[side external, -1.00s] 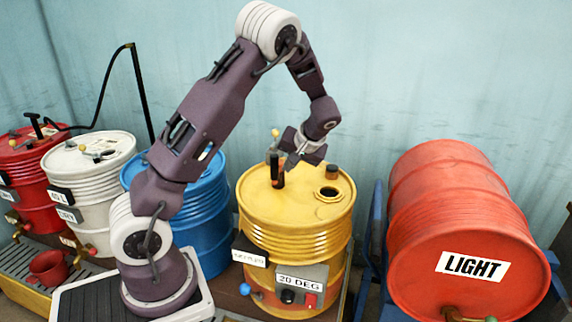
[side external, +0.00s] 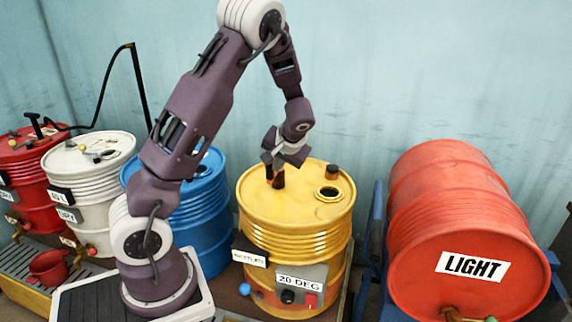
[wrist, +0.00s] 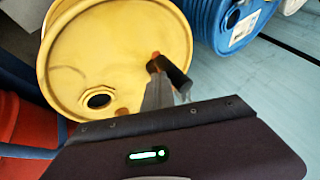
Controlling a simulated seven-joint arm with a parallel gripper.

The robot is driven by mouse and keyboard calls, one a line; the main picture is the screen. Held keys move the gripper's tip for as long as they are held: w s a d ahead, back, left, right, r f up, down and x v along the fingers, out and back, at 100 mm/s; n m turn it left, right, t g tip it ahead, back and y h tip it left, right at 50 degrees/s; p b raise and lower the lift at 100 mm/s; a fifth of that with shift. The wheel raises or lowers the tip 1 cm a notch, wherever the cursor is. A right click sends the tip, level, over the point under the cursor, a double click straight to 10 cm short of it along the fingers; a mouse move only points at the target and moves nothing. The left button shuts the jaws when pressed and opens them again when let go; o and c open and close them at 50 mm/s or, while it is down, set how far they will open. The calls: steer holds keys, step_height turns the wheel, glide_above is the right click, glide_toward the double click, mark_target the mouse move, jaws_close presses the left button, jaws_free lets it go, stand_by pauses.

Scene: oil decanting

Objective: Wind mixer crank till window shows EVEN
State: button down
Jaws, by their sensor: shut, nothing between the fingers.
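The yellow drum (side external: 315,225) stands upright in mid-picture, and its top also shows in the wrist view (wrist: 115,45). A short black upright handle with an orange base (side external: 279,180) rises from its lid; it also shows in the wrist view (wrist: 174,75). A white window or label (side external: 251,258) on the drum's front carries small lettering that I cannot read surely. My gripper (side external: 270,162) is shut and empty over the lid, close beside the handle; I cannot tell whether they touch. The grey fingers (wrist: 158,92) partly cover the handle's surroundings. The yellow-knobbed lever is out of sight now.
An open bung hole (side external: 328,193) and a dark cap (side external: 332,172) are on the lid. A "20 DEG" box (side external: 300,281) is on the front. Blue (side external: 205,215), white (side external: 95,185) and red drums stand left; the "LIGHT" red drum (side external: 450,210) lies right.

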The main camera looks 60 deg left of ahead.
steer(key=s+a+m+t+h, duration=0.3)
steer(key=s+a+m+t, duration=0.25)
steer(key=m, duration=0.25)
steer(key=w+a+m+h, duration=0.2)
steer(key=a+m+h, duration=0.2)
steer(key=a+m, duration=0.5)
steer(key=shift+w+a+t+h, duration=0.2)
steer(key=shift+a+t+h, duration=0.25)
steer(key=shift+a, duration=1.15)
